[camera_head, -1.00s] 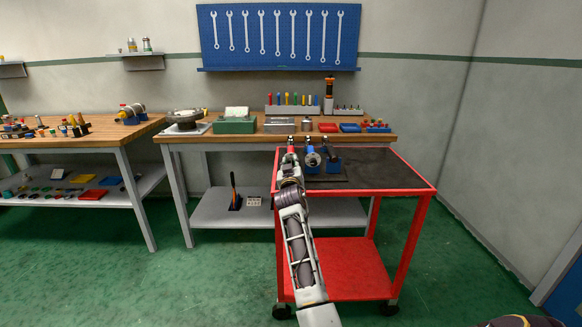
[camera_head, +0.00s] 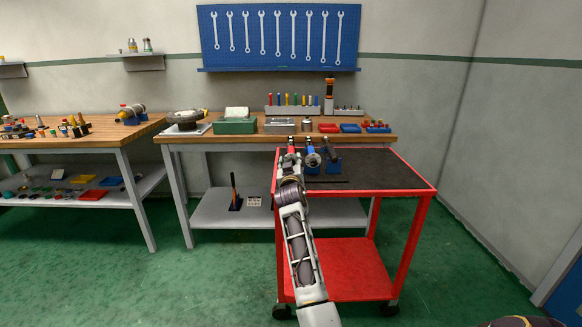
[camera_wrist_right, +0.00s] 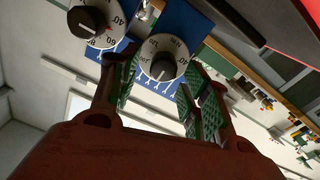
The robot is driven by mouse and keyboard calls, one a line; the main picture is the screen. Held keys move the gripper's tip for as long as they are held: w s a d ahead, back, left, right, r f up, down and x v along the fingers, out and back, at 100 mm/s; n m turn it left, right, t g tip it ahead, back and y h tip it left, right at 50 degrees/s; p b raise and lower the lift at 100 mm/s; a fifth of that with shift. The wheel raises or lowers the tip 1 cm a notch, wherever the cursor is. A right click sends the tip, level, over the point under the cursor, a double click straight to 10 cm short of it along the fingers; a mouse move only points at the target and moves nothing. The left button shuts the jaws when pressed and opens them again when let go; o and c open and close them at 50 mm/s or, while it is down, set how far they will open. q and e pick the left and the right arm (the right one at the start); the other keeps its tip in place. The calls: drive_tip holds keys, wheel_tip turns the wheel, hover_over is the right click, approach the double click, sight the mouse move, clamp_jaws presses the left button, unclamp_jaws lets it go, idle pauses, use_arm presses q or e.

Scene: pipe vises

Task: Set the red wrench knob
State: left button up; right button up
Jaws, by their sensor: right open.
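The red wrench (camera_head: 291,151) stands at the cart's back left, beside a blue wrench (camera_head: 312,159). My right gripper (camera_wrist_right: 158,76) is at the red wrench in the head view, which hides its lower part. In the right wrist view the fingers are open on either side of a white dial with a black knob (camera_wrist_right: 163,70). I cannot tell whether they touch it. A second dial with a black knob (camera_wrist_right: 88,20) lies to the upper left, outside the fingers. My left gripper is out of view.
The red cart's dark top (camera_head: 385,170) is clear on the right. A blue vise (camera_head: 331,160) stands beside the wrenches. The wooden workbench (camera_head: 230,142) behind holds a green box (camera_head: 235,126), red and blue trays and several tools.

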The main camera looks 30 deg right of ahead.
wheel_tip(320, 180, up, 9)
idle(0.6)
idle(0.6)
